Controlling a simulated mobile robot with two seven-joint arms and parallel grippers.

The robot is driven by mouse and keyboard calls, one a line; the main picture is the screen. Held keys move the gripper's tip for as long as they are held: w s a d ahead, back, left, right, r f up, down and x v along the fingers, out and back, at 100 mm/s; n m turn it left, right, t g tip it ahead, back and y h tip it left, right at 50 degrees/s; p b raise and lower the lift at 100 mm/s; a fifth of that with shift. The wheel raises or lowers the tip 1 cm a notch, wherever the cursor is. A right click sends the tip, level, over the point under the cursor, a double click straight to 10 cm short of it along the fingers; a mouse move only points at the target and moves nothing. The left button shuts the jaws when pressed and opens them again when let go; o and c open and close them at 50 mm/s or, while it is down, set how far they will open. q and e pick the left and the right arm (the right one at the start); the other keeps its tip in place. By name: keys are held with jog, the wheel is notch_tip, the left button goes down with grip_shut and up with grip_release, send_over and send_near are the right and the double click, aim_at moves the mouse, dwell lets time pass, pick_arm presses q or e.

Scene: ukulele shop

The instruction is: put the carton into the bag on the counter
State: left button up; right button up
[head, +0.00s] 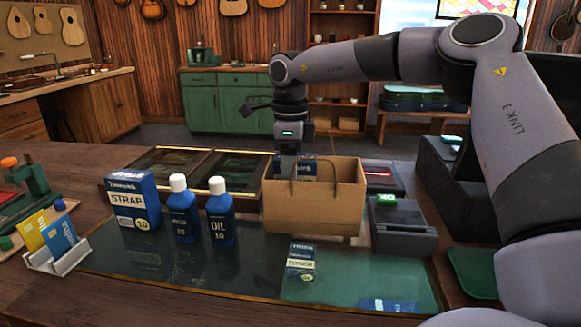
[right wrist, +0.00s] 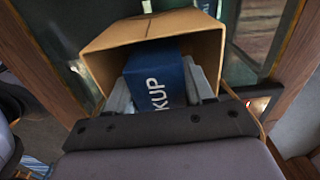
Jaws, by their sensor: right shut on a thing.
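The brown paper bag (head: 335,205) stands upright and open on the counter (head: 60,300), its handle loop showing on the front. My right gripper (head: 290,150) reaches down at the bag's back left rim. In the right wrist view its fingers (right wrist: 160,92) are shut on the dark blue carton (right wrist: 153,72), lettered "KUP". The carton is within the mouth of the bag (right wrist: 105,55), between its walls. In the head view only the top of the carton (head: 307,168) shows above the front wall. Its lower end is hidden, so I cannot tell whether it touches the bag's floor.
Two blue bottles (head: 183,210) (head: 220,213) and a blue strap box (head: 135,200) stand left of the bag. A tuner pack (head: 300,262) is in front. A card terminal (head: 400,225) stands right of it, and a card holder (head: 57,255) at the left.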

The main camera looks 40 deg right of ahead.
jog(key=o, duration=1.2)
notch_tip(320, 180, up, 7)
jog(key=shift+r, duration=0.15)
